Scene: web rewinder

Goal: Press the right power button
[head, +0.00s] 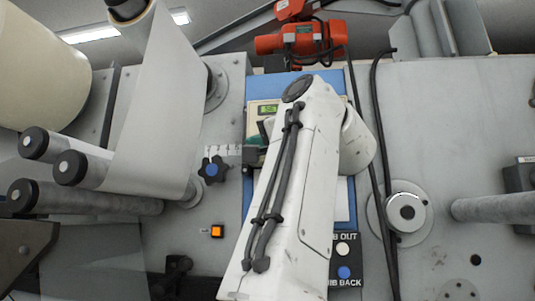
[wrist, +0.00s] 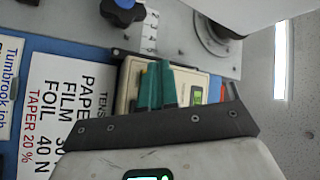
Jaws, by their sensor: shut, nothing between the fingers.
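My gripper (wrist: 158,68) shows as two teal fingers, closed together and empty, in the wrist view. They overlap the beige control box (wrist: 128,84); I cannot tell whether they touch it. The box's green display (wrist: 197,94) shows beside the fingers. In the head view the box (head: 254,113) is mounted on the blue panel, with its lit display (head: 268,109) above my gripper (head: 255,143), which is partly hidden by my white arm. No button marked power is legible; the lower part of the box is hidden.
An orange square button (head: 217,231) sits left of my arm. White (head: 342,248) and blue (head: 344,272) buttons sit to its right. A blue-centred star knob (head: 212,169) and web rollers (head: 85,168) are at left; black cables (head: 378,150) hang at right.

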